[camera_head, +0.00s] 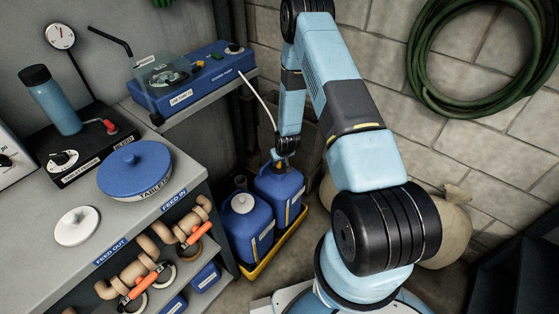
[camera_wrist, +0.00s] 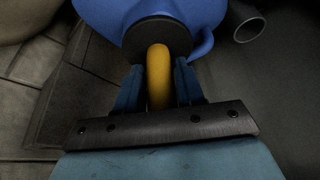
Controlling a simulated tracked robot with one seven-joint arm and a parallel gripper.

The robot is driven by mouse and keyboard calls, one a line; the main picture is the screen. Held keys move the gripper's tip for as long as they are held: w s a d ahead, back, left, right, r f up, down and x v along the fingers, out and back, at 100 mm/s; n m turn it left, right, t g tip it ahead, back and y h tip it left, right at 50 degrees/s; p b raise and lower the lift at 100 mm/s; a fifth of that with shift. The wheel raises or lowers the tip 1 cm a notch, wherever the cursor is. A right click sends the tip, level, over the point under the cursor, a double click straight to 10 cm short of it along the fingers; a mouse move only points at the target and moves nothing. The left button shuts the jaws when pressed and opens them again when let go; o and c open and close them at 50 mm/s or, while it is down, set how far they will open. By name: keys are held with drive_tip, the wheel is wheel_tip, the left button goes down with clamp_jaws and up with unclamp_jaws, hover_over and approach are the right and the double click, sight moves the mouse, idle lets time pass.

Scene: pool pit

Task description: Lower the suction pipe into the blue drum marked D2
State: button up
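Two blue drums stand side by side in a yellow tray. The left drum (camera_head: 247,226) has a white cap. The right drum (camera_head: 277,192) is directly under my gripper (camera_head: 284,158); I cannot read which drum is marked D2. In the wrist view, my gripper (camera_wrist: 159,85) has its fingers close on both sides of the yellow suction pipe (camera_wrist: 158,75). The pipe's end lies over the dark round top of a blue drum (camera_wrist: 100,12); how deep it goes cannot be told. A pale hose (camera_head: 262,101) runs from the blue pump unit (camera_head: 205,80) toward my gripper.
The yellow tray (camera_head: 282,240) sits on the floor against the cabinet. A bench (camera_head: 125,226) with a blue-lidded pot (camera_head: 134,170) is at left. Sacks (camera_head: 452,232) stand at right behind my arm. A green hose coil (camera_head: 480,60) hangs on the wall.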

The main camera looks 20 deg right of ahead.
drive_tip(key=o, duration=0.4)
drive_tip(key=v, duration=1.3)
drive_tip(key=shift+s+r, duration=0.1)
drive_tip(key=shift+r, duration=0.25)
